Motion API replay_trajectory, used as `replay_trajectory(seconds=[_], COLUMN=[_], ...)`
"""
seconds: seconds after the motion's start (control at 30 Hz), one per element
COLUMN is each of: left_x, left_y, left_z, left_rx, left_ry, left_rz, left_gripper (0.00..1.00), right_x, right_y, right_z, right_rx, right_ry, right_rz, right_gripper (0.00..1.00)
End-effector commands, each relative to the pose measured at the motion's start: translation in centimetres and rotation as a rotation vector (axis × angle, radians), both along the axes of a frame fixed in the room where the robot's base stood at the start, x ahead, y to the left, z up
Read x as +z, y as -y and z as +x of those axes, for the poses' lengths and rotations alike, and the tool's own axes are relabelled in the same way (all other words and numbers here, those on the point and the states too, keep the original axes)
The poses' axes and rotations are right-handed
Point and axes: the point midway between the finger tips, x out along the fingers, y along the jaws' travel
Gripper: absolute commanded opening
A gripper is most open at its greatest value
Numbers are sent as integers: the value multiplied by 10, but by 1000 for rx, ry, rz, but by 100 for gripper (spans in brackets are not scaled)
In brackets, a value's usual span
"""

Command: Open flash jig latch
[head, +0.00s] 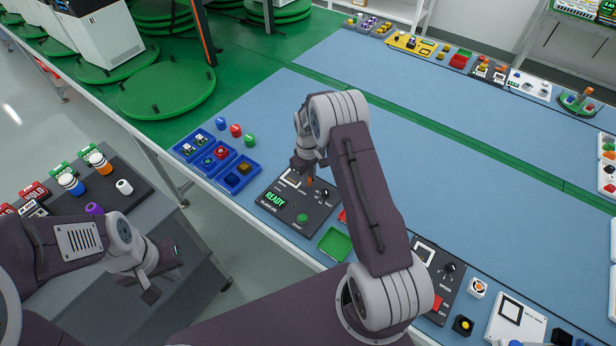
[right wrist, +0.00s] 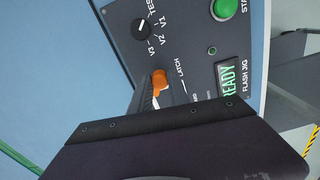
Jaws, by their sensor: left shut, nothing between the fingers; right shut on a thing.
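The flash jig (head: 318,215) is a dark panel on the blue mat, with a green READY display (head: 275,199), a green start button (head: 303,218) and a black selector knob (right wrist: 141,28). Its orange latch (right wrist: 160,78) shows in the right wrist view, beside the LATCH label. My right gripper (head: 304,166) is down at the jig, shut on the orange latch; its fingers and dark body hide part of the latch and panel. My left gripper (head: 150,292) is shut and empty, low at the left over the grey cart.
Blue trays (head: 222,168) with small parts stand left of the jig, with loose coloured pieces behind. A green tray (head: 335,243) and another dark panel (head: 432,280) lie to the right. The dark cart top (head: 120,204) at left holds several small items.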

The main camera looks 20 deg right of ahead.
Motion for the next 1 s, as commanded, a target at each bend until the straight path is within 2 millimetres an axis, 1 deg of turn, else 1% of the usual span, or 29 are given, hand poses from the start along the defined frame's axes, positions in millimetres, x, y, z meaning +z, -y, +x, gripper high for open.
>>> replay_trajectory(seconds=[0.6,0.8,1.0], left_x=[4,4,4], left_y=[0,0,0], left_z=[0,0,0], left_rx=[0,0,0], left_ry=[0,0,0], left_rz=[0,0,0], left_gripper=[0,0,0], right_x=[1,1,1], right_y=[1,1,1], right_z=[1,1,1], right_rx=[-578,-743,-870], right_ry=[3,3,3], right_rz=[0,0,0], right_gripper=[0,0,0])
